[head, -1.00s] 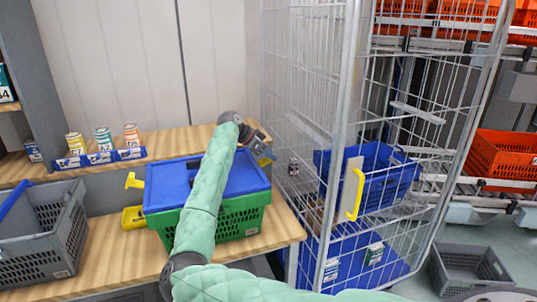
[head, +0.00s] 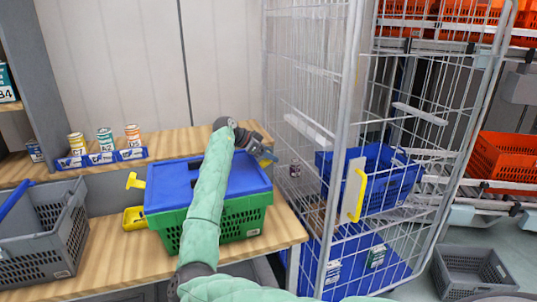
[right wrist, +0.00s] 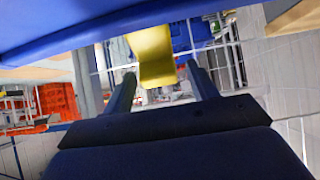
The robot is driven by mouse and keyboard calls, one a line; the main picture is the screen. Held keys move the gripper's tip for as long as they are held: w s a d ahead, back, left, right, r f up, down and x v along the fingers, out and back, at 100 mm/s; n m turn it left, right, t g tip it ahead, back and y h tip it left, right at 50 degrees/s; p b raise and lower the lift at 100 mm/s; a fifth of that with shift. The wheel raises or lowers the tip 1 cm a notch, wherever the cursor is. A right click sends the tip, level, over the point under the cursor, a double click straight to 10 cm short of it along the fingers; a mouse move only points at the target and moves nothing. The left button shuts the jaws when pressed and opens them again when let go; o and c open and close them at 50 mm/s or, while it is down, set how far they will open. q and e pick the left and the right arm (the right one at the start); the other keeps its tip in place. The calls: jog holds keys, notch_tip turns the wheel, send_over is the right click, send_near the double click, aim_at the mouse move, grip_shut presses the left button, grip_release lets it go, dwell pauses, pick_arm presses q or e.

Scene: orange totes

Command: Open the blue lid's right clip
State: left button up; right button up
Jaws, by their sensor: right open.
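The blue lid (head: 168,187) lies on a green crate (head: 245,222) on the wooden bench. A yellow clip (head: 135,181) sticks out at the lid's left end. My right arm reaches across the lid, and my right gripper (head: 265,157) is at the lid's far right corner. In the right wrist view, the blue lid (right wrist: 70,25) fills the upper left. The yellow right clip (right wrist: 152,58) shows below its edge, between the tips of my two open fingers (right wrist: 163,85). I cannot tell whether they touch it. My left gripper is out of view.
A wire roll cage (head: 345,130) with blue crates stands close to the right of the bench. A grey basket (head: 45,240) is at the left. A blue rack (head: 100,158) with several cans stands behind. A yellow part (head: 134,217) lies beside the green crate.

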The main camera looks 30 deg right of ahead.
jog(key=b+v, duration=0.1)
jog(key=v, duration=0.5)
jog(key=shift+a+r+b, duration=0.1)
jog(key=shift+a+b, duration=0.15)
jog(key=shift+b, duration=0.1)
jog(key=shift+w+a+r, duration=0.15)
jog(key=shift+a+r, duration=0.2)
jog(key=shift+a, duration=0.05)
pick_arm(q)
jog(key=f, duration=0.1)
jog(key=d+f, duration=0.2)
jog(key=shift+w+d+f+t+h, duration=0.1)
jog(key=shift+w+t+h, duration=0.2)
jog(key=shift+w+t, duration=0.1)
pick_arm(e)
jog(key=shift+a+r, duration=0.1)
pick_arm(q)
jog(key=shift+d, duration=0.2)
